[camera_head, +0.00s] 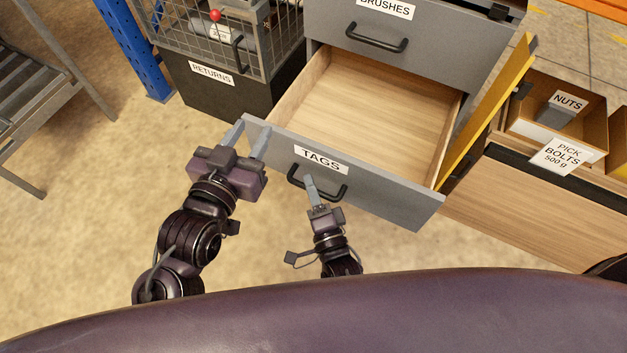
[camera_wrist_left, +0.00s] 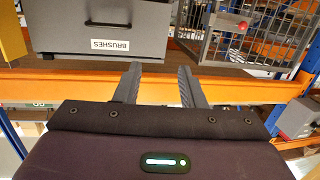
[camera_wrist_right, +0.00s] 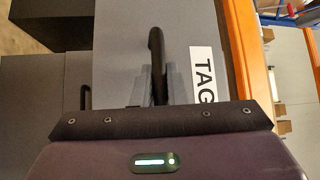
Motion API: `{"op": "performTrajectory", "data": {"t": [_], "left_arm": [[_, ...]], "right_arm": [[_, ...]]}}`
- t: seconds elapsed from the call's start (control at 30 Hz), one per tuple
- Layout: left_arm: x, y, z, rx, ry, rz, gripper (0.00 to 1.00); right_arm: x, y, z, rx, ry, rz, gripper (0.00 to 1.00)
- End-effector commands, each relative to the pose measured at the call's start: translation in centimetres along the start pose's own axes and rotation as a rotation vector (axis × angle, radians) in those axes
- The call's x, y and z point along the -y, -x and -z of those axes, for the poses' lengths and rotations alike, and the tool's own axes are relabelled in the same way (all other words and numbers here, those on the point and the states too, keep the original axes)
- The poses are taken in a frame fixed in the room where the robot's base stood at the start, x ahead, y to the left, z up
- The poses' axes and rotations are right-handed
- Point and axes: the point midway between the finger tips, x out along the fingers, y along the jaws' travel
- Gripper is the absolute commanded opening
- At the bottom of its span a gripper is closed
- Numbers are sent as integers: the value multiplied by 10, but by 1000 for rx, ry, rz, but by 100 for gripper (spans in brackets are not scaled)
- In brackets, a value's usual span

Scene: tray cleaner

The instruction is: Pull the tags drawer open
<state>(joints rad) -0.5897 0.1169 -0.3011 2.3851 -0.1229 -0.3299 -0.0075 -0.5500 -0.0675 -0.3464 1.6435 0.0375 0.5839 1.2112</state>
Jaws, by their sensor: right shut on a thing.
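The tags drawer (camera_head: 410,197) stands pulled out of the grey cabinet, with its bare wooden interior showing and its front carrying the TAGS label. My right gripper (camera_head: 310,181) is shut on the black bar handle (camera_head: 339,193) of this drawer. In the right wrist view the handle (camera_wrist_right: 155,42) runs between the fingers, beside the partly cut-off label. My left gripper (camera_head: 251,138) is open and empty, close to the left end of the drawer front; I cannot tell whether it touches. Its fingers also show apart in the left wrist view (camera_wrist_left: 160,75).
The brushes drawer (camera_head: 432,45) above is shut. A wire cage over a dark returns bin (camera_head: 225,92) stands to the left. A yellow panel (camera_head: 487,115) and a wooden unit with nuts and bolts bins (camera_head: 550,205) stand close on the right.

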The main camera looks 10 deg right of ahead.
Motion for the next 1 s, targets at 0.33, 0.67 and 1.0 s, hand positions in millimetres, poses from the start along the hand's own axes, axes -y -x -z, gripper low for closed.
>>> {"op": "performTrajectory", "data": {"t": [0.33, 0.67, 1.0], "left_arm": [[0, 0, -1, 4, 0, 0, 36], [0, 0, 0, 2, 0, -1, 36], [-2, 5, -29, 132, 7, -1, 36]], "right_arm": [[-1, 1, 0, 0, 0, -2, 14], [0, 0, 0, 0, 0, -1, 34], [0, 20, 0, 1, 0, -4, 34]]}}
